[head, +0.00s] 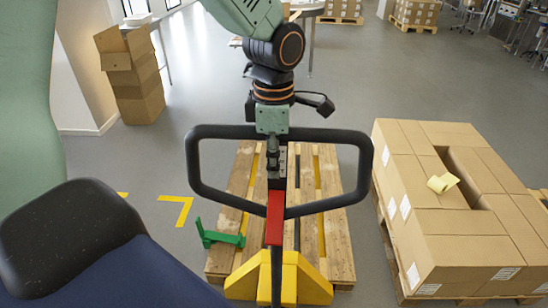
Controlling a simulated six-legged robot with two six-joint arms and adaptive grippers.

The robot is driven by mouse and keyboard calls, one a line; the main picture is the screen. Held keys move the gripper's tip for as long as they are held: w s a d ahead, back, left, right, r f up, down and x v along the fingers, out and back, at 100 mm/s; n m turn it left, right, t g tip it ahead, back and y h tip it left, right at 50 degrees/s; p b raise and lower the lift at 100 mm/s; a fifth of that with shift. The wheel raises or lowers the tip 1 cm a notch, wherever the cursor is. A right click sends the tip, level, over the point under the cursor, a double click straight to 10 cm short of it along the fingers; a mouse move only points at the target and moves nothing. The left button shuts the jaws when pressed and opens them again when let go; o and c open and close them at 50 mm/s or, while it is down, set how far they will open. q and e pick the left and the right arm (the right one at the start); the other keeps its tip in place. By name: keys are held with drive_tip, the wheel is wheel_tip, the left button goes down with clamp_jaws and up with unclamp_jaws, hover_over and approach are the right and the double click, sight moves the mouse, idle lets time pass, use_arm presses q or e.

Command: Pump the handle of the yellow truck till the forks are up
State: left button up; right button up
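The yellow truck (245,283) stands at the bottom centre, its yellow body low at the near end of a wooden pallet (338,235). Its handle (193,165) is a black loop on a dark shaft with a red part (275,215) at the middle. My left gripper (273,168) points down at the middle of the handle's top bar and overlaps it. Its fingers look narrow and close together, but I cannot tell whether they are closed around the bar. My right gripper is not in view.
A green bracket-like piece (222,238) is at the wooden pallet's left side. More boxes (133,80) stand back left. Grey floor is open behind.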

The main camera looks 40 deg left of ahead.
use_arm(q)
clamp_jaws()
idle(0.7)
idle(0.4)
